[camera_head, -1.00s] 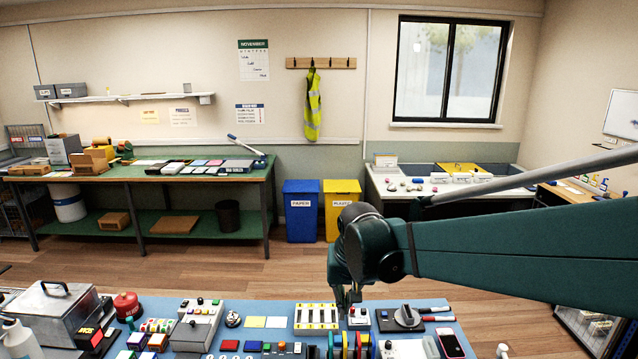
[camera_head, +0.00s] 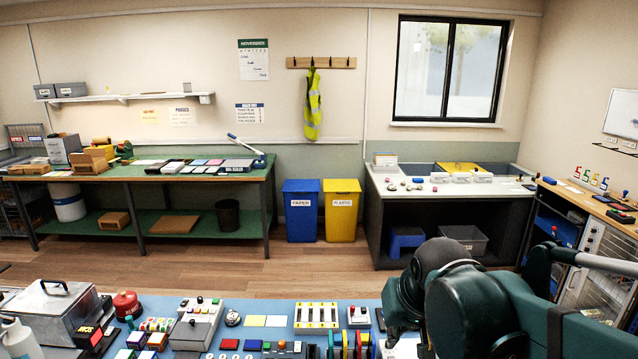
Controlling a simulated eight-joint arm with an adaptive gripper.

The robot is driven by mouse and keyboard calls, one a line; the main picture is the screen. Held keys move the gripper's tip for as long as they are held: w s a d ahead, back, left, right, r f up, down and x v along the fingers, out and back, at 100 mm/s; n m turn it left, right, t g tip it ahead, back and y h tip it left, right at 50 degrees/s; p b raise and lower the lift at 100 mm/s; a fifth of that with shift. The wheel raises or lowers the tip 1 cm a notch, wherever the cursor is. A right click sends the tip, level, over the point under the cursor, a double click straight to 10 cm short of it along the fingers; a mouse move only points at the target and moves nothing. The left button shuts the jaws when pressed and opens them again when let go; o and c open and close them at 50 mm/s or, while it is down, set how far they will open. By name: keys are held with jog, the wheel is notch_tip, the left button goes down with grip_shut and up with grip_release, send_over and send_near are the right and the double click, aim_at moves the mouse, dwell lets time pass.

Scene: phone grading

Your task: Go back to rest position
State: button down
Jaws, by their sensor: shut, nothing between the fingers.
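My gripper (camera_head: 393,338) hangs low at the bottom right of the head view, pointing down over the right part of the blue workbench mat (camera_head: 275,309). It is small and dark here, and it is shut and empty. My dark green arm comes in from the lower right and covers the right end of the bench. The phone and the pens at that end are hidden behind my arm.
The bench holds a metal box (camera_head: 46,309), a red canister (camera_head: 127,305), a yellow-striped tray (camera_head: 316,315) and several coloured button boxes. A blue bin (camera_head: 301,211) and a yellow bin (camera_head: 341,211) stand by the far wall. The floor between is clear.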

jog(key=s+d+f+t, duration=0.2)
jog(key=s+d, duration=0.3)
jog(key=s, duration=0.6)
jog(key=shift+d+f, duration=0.3)
